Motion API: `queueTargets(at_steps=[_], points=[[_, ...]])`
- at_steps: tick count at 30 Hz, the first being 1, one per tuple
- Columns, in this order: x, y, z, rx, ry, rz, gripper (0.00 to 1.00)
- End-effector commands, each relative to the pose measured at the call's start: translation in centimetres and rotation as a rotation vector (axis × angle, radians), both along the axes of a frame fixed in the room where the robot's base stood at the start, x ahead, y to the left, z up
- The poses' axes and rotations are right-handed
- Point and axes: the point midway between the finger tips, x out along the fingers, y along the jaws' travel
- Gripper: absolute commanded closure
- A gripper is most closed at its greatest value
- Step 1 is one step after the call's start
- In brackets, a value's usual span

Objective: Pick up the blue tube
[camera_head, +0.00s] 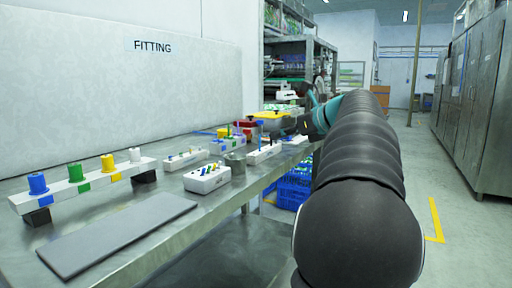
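A blue cylinder (38,184) stands upright at the left end of a raised white rack (98,184), on the left of the metal table. Small coloured pins, some of them blue, stand in white blocks; the nearest is a block (207,180) at mid-table. I cannot tell which of these blue pieces is the blue tube. My gripper (284,127) is small and dark at the table's far right part, near the farther white blocks and well away from the rack. My arm hides part of that area. I cannot see whether the gripper is open or holds anything.
A green (75,172), a yellow (107,163) and a white cylinder (134,155) share the rack. A flat grey plate (118,232) lies in front. Yellow and red boxes (244,127) stand farther back. A blue crate (292,191) is below the table.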

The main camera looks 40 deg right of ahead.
Motion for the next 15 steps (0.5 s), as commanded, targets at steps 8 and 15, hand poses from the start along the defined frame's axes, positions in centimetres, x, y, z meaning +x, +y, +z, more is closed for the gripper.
queueTargets(at_steps=[8, 15], points=[[4.1, 0.4, -1.8, -0.001, 0.001, -0.001, 0.63], [5.2, 0.6, -2.2, 0.000, 0.001, 0.000, 0.63]])
